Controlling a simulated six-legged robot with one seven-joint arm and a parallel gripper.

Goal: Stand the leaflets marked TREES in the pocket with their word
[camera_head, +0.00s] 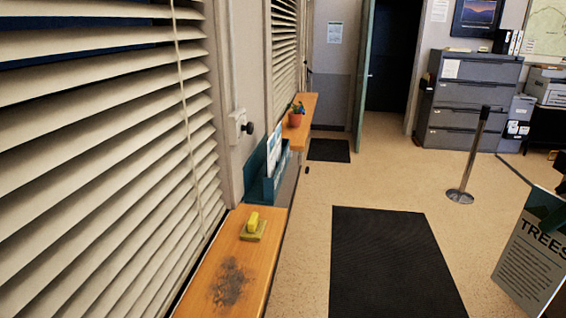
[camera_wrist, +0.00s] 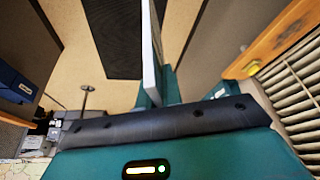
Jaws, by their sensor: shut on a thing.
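The leaflets marked TREES (camera_head: 527,255) show at the right edge of the head view, tilted, with a dark green top and a grey lower part. In the wrist view they appear edge-on as a pale upright strip (camera_wrist: 152,50). My gripper (camera_wrist: 154,92) is shut on them; its teal finger shows beside the strip. A teal leaflet rack (camera_head: 256,178) stands by the wall at the far end of the near wooden ledge, left of the held leaflets and apart from them. Blue-and-white leaflets (camera_head: 274,146) stand in it. Its pocket words cannot be read.
The wooden ledge (camera_head: 205,285) carries a yellow-and-green block (camera_head: 253,227) and a dark smudge. A potted plant (camera_head: 296,115) stands on a farther ledge. Blinds (camera_head: 100,150) line the left. A post (camera_head: 471,160) stands on the floor beyond a black mat (camera_head: 390,260).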

